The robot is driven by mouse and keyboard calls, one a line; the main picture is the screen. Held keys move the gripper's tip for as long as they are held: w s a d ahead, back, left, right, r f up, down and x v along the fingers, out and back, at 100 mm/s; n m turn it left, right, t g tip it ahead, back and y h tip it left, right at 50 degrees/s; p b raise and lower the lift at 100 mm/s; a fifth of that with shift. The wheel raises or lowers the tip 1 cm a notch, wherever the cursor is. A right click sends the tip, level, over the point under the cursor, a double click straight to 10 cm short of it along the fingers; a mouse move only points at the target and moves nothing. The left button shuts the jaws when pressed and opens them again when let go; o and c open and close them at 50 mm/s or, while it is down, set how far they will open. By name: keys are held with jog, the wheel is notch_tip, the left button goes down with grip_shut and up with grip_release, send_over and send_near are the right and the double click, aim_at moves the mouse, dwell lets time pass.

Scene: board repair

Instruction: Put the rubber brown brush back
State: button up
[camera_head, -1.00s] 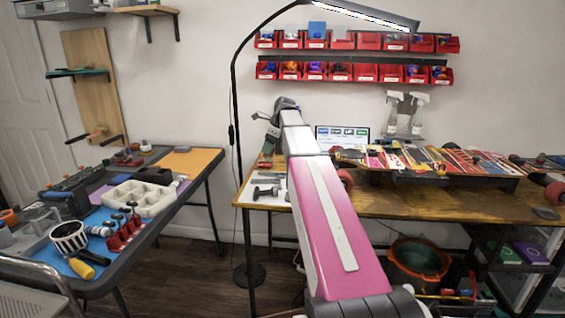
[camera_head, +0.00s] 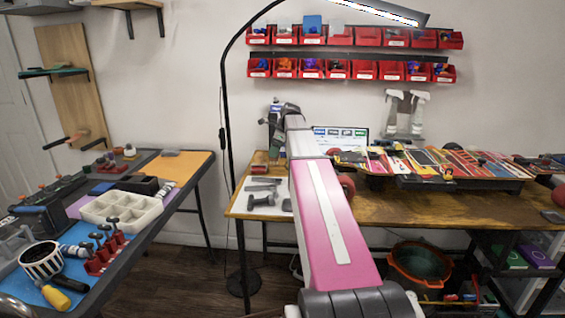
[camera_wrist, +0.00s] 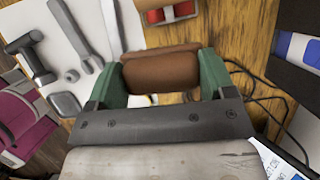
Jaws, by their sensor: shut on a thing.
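In the wrist view, my gripper (camera_wrist: 160,72) has green fingers shut on the brown rubber brush (camera_wrist: 160,74), a rounded brown block lying across between them. In the head view, my gripper (camera_head: 273,130) is at the end of my pink arm, above the left end of the wooden workbench (camera_head: 420,205). The brush cannot be made out clearly there. Below the gripper, a white sheet (camera_head: 262,204) with grey tools lies on the bench; it also shows in the wrist view (camera_wrist: 72,22), left of the brush. The brush appears clear of the bench top.
A screen (camera_head: 345,138) stands behind my arm. Skateboard decks (camera_head: 440,165) fill the bench's right. Red bins (camera_head: 340,68) hang on the wall. A lamp pole (camera_head: 231,180) stands left of the bench. The left table holds a white divided tray (camera_head: 120,212) and tools.

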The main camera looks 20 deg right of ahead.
jog(key=d, duration=0.1)
jog(key=d+f, duration=0.1)
jog(key=w+d+f, duration=0.1)
jog(key=shift+d+f, duration=0.15)
jog(key=shift+d, duration=0.25)
jog(key=shift+f, duration=2)
jog(key=shift+f, duration=0.15)
jog(key=o, duration=0.9)
jog(key=shift+c, duration=0.2)
jog(key=v, duration=1.2)
jog(key=shift+d, duration=0.1)
